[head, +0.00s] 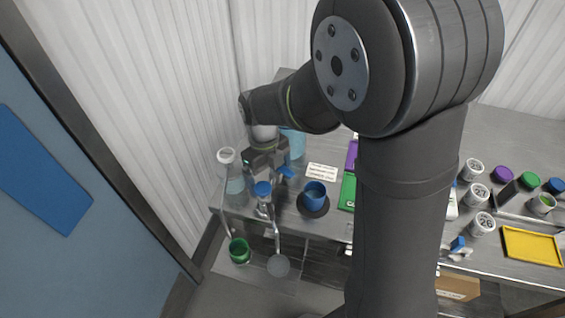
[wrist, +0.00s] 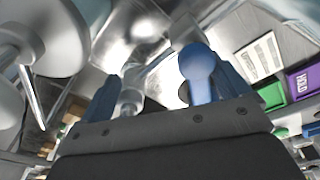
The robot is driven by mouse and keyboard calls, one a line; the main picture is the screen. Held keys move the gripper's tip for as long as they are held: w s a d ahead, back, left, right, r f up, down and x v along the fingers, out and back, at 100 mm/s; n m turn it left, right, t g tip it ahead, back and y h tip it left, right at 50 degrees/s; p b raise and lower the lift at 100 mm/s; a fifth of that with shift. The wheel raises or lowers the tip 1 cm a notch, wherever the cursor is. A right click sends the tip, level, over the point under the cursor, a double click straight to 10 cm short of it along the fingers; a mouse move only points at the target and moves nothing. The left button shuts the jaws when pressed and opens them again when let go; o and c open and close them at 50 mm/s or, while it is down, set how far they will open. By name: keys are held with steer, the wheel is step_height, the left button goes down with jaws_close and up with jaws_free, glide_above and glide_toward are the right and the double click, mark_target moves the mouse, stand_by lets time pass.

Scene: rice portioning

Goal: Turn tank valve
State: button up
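A blue valve handle (wrist: 200,72) with a rounded end shows in the wrist view, with metal pipework (wrist: 132,95) to its left. My gripper (wrist: 165,85) is open. Its two blue fingers stand wide apart, with the handle between them and closer to the right finger. I cannot tell whether that finger touches it. In the head view my gripper (head: 272,178) is low at the left end of the bench, in front of a pale blue translucent tank (head: 295,143). The gripper and arm hide much of the tank and valve there.
A clear bottle (head: 234,185) stands left of my gripper. A blue cup (head: 314,194) sits on a dark round base to its right. A green cup (head: 239,250) and a ladle (head: 278,265) are in front. Several numbered jars and a yellow tray (head: 531,246) are at right.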

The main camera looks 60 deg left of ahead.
steer(key=a+r+y, duration=0.1)
steer(key=a+r, duration=0.3)
steer(key=r, duration=0.4)
steer(key=shift+s+a, duration=0.15)
steer(key=shift+s, duration=0.05)
steer(key=f, duration=0.5)
steer(key=d+f, duration=0.1)
steer(key=f, duration=0.1)
steer(key=shift+d+f, duration=0.1)
steer(key=shift+f, duration=0.1)
steer(key=shift+d+f, duration=0.2)
steer(key=shift+f, duration=0.1)
steer(key=shift+w+d, duration=0.25)
steer(key=shift+d, duration=0.85)
steer(key=shift+c, duration=0.4)
